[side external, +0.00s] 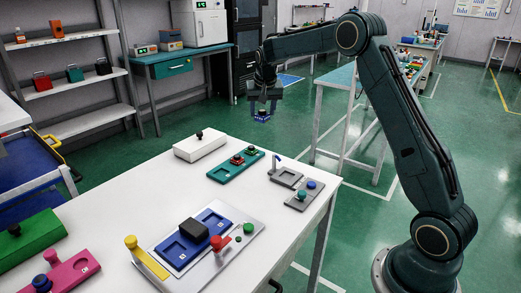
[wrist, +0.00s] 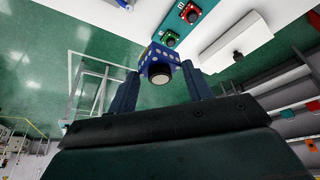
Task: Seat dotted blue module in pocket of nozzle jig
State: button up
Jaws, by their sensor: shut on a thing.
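My gripper (side external: 264,106) is shut on the blue module (side external: 262,116), held in the air beyond the far edge of the white table. In the wrist view the blue module (wrist: 158,57) sits between the two fingers, with pale dots on its side and a dark round knob facing the camera. A small grey fixture (side external: 287,179) with an upright post and a recess stands near the table's right edge; it looks like the nozzle jig, but I cannot be sure. The module is well apart from it.
A teal rack (side external: 222,173) with red and green modules and a white block (side external: 200,145) with a black knob are at the far end. A larger blue fixture (side external: 178,253) lies in front. Bare table separates them.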

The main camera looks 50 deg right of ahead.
jog(key=s+d, duration=0.2)
jog(key=s, duration=0.7)
jog(key=shift+s+d+f, duration=0.2)
jog(key=shift+s+f, duration=0.1)
jog(key=shift+f, duration=0.1)
jog(key=shift+f, duration=0.1)
notch_tip(320, 180, down, 20)
jog(key=shift+r, duration=0.15)
dwell(0.4)
jog(key=o, duration=1)
jog(key=shift+c, duration=0.2)
